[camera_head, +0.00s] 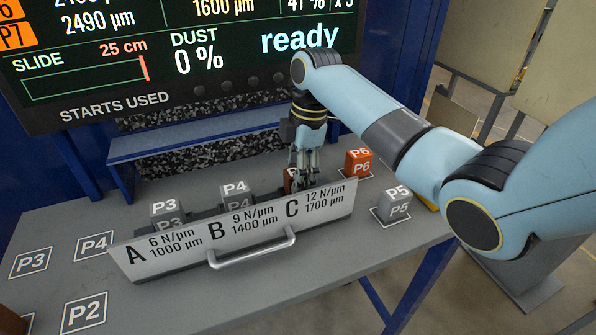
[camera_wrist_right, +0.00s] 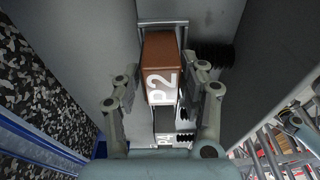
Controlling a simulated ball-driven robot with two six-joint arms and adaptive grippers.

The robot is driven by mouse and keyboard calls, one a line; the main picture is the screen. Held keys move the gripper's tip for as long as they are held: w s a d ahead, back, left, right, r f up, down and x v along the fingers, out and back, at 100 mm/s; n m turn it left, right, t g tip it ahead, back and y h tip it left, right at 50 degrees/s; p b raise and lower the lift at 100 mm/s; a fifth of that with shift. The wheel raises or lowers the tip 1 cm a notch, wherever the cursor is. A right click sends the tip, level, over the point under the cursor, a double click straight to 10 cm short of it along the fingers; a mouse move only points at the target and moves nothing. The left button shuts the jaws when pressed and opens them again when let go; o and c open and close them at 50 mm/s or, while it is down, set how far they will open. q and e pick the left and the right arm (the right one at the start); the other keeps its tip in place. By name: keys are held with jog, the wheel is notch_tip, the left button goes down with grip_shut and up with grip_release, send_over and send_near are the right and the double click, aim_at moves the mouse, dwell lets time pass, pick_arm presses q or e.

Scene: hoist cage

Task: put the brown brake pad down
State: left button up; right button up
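The brown brake pad, marked P2, shows between the fingers in the right wrist view (camera_wrist_right: 160,68). In the head view only a small part of it (camera_head: 288,181) shows behind the front wall of the grey holder (camera_head: 232,237), at section C. My right gripper (camera_head: 303,172) reaches down there from above. Its fingers, also seen in the right wrist view (camera_wrist_right: 162,80), flank the pad closely on both sides and look shut on it. The pad's underside is hidden, so I cannot tell whether it rests on the holder. My left gripper is not in view.
Grey pads P3 (camera_head: 167,210) and P4 (camera_head: 236,190) stand at sections A and B. Orange P6 (camera_head: 358,162) and grey P5 (camera_head: 394,205) stand to the right. A brown block (camera_head: 10,321) shows at the lower left. The table's left has bare marked squares.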

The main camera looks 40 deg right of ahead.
jog(key=shift+o, duration=1.3)
notch_tip(320, 180, up, 12)
jog(key=d, duration=0.1)
jog(key=shift+s+d, duration=0.2)
jog(key=shift+d, duration=0.15)
